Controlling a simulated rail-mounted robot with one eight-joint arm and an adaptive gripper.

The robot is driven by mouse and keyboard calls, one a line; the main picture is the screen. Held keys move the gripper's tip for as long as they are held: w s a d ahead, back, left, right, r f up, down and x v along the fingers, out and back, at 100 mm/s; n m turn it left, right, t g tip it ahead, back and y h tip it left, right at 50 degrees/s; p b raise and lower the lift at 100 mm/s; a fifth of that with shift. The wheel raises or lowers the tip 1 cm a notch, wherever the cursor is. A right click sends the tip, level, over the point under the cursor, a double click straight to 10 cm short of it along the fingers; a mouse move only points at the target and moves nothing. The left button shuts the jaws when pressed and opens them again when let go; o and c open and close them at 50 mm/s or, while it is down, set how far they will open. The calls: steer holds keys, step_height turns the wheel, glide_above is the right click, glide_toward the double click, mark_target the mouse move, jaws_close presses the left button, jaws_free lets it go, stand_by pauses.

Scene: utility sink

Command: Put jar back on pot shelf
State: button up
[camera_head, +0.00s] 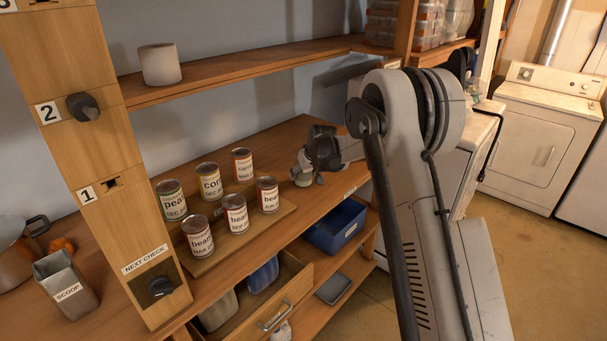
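My gripper (306,172) is over the right part of the wooden counter, right of the cans. It is small and partly turned away, and I cannot tell whether its fingers are open or shut. A small pale shape shows at its tip; I cannot tell whether this is part of the gripper or a held thing. A plain whitish cylindrical pot or jar (161,65) stands upright on the upper wooden shelf (240,70), far from my gripper. No other clear jar shows on the counter.
Several labelled cans (235,214) stand on a wooden board left of my gripper. A wooden post (80,150) with numbered labels stands in front. A scoop box (68,286) and a metal pot (14,248) are at left. An open drawer (275,318) and blue bin (335,228) are below.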

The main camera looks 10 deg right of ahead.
steer(key=shift+o, duration=1.2)
steer(key=shift+r, duration=0.15)
steer(key=shift+s+r, duration=0.1)
steer(key=shift+r, duration=0.15)
steer(key=v, duration=1.2)
steer(key=s+a+r+m, duration=0.1)
steer(key=s+r, duration=0.5)
steer(key=s, duration=0.5)
steer(key=s+r, duration=0.6)
steer(key=s, duration=0.5)
steer(key=s+f+m, duration=0.1)
steer(key=s+f, duration=0.1)
steer(key=s, duration=1.1)
steer(key=s+f+h, duration=0.1)
steer(key=s+f, duration=0.2)
steer(key=s, duration=1.1)
steer(key=shift+a+f+m+t+b, duration=0.2)
steer(key=shift+f+m+t+b, duration=0.1)
steer(key=shift+m+t, duration=0.1)
